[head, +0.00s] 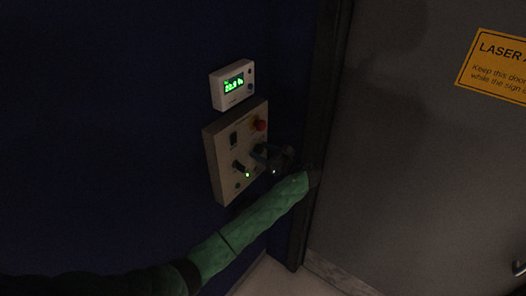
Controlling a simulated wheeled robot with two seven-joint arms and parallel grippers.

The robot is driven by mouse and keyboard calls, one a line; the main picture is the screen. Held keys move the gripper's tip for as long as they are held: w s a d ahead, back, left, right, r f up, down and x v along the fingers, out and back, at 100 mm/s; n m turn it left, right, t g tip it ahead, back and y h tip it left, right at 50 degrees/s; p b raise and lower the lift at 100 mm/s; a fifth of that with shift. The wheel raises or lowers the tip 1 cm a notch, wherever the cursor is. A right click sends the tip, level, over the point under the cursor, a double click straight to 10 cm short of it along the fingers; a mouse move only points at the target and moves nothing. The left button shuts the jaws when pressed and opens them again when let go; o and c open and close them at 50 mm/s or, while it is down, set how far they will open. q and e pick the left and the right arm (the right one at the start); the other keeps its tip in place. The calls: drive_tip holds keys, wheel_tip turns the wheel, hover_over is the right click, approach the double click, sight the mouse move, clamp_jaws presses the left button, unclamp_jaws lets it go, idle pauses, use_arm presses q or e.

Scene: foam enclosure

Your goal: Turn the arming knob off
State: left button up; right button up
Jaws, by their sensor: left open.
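A pale control panel (216,166) is fixed to the dark blue wall in the middle of the head view. It carries a red button (260,125), a dark knob (238,166) at the lower left and a lit green light (248,175). The panel's labels are too small to read, so I cannot tell for sure which control is the arming knob. My left gripper (261,152) is open at the panel's right side, right of the dark knob. It hides part of the panel there. I cannot tell whether its fingers touch anything. My right gripper is out of view.
A white box with a green digital display (233,86) is mounted just above the panel. A dark door frame (318,130) stands close to the right. Beyond it is a grey door (420,170) with a yellow laser sign (496,66). The wall left of the panel is bare.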

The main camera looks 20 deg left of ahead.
use_arm(q)
drive_tip(key=c, duration=1)
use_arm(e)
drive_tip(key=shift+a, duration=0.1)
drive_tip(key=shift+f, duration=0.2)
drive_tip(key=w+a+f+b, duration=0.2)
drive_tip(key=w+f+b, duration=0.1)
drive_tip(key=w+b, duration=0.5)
use_arm(q)
drive_tip(key=n+b, duration=0.2)
drive_tip(key=n, duration=0.7)
drive_tip(key=shift+f+n, duration=0.15)
drive_tip(key=shift+n, duration=0.25)
drive_tip(key=n+b, duration=0.2)
drive_tip(key=shift+b, duration=0.35)
drive_tip(key=shift+r, duration=0.2)
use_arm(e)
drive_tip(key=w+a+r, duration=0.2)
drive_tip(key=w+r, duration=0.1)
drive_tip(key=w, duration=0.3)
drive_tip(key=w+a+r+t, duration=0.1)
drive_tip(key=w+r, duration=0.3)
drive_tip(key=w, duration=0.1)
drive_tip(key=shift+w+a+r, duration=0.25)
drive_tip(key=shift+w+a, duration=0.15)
